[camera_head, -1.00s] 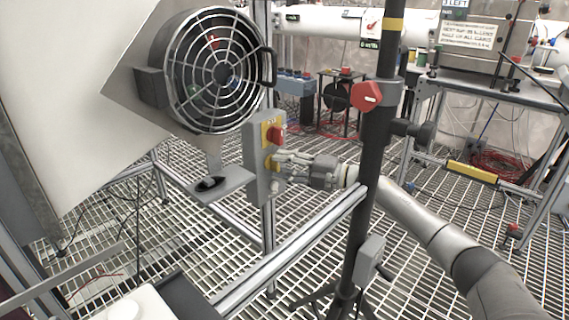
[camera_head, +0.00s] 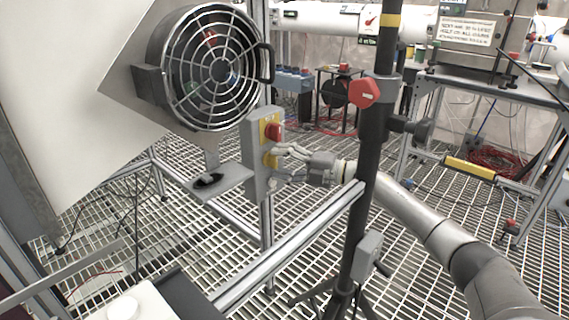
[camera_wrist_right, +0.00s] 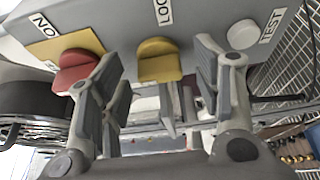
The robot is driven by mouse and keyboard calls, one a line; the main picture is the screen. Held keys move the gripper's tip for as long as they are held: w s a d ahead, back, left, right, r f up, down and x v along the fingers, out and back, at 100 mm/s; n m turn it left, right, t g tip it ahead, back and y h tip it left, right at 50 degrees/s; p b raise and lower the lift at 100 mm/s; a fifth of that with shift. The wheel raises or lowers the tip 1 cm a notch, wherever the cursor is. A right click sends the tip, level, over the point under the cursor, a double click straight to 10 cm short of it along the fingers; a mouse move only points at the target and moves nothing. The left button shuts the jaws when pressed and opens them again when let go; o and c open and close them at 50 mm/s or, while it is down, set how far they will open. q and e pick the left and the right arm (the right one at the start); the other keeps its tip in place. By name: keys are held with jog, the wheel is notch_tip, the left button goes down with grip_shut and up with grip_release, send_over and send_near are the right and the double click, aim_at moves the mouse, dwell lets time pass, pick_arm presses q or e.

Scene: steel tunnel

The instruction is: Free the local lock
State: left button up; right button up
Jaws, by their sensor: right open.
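A grey control box (camera_head: 255,165) stands on a post below the fan. In the right wrist view it carries a red knob (camera_wrist_right: 78,68) on a yellow plate, a yellow knob (camera_wrist_right: 159,60) beside a label starting "LOC", and a white button (camera_wrist_right: 242,35) labelled "TEST". My right gripper (camera_head: 284,161) is at the box's front face, below the red knob (camera_head: 274,131) in the head view. In the wrist view its open fingers (camera_wrist_right: 163,85) stand on either side of the yellow knob, with nothing clamped. The left gripper is not in view.
A caged fan (camera_head: 210,68) hangs at upper left. A black stand pole (camera_head: 371,190) with a red valve-like knob (camera_head: 365,93) stands in front of my right arm. A rail (camera_head: 290,250) runs below the box. A small shelf (camera_head: 230,177) juts out left of the box.

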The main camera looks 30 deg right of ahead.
jog(key=v, duration=1.2)
jog(key=shift+r, duration=0.15)
